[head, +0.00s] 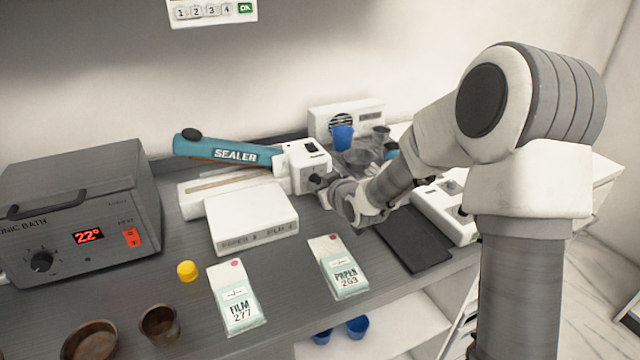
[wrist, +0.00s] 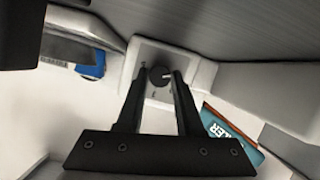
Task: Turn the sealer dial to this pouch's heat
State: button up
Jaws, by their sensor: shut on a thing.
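The sealer (head: 240,154) stands at the back of the counter, with a blue arm lettered SEALER and a white end box. Its dark dial (head: 316,181) is on the front of that box. In the wrist view the dial (wrist: 160,75) sits between my fingertips, with a pale pointer mark on it. My gripper (head: 329,187) is shut on the dial; its fingers (wrist: 158,84) lie on either side of it. Two pouches lie on the counter: one marked FILM 277 (head: 238,297) and one marked PAPER 263 (head: 339,267). The dial's scale is too small to read.
A white box with a label (head: 250,217) sits in front of the sealer. A grey bath unit (head: 80,220) reading 22° is at left. A yellow cap (head: 187,271) and brown bowls (head: 90,340) are near the front. A black pad (head: 414,240) lies at right.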

grip_shut()
jog(key=m+p, duration=0.1)
jog(key=y+p, duration=0.1)
jog(key=shift+d+r+m+p, duration=0.15)
jog(key=shift+d+m+p, duration=0.05)
jog(key=shift+m+p, duration=0.2)
jog(key=shift+m+g+y+p, duration=0.4)
jog(key=shift+m+y+p, duration=0.5)
jog(key=shift+p, duration=0.35)
jog(key=m+y+p, duration=0.1)
jog(key=m, duration=0.1)
jog(key=m+y+p, duration=0.1)
jog(key=p, duration=0.1)
jog(key=shift+w+d+f+m, duration=0.1)
jog(key=shift+f+m, duration=0.2)
jog(key=shift+m, duration=0.1)
jog(key=o, duration=1)
grip_release()
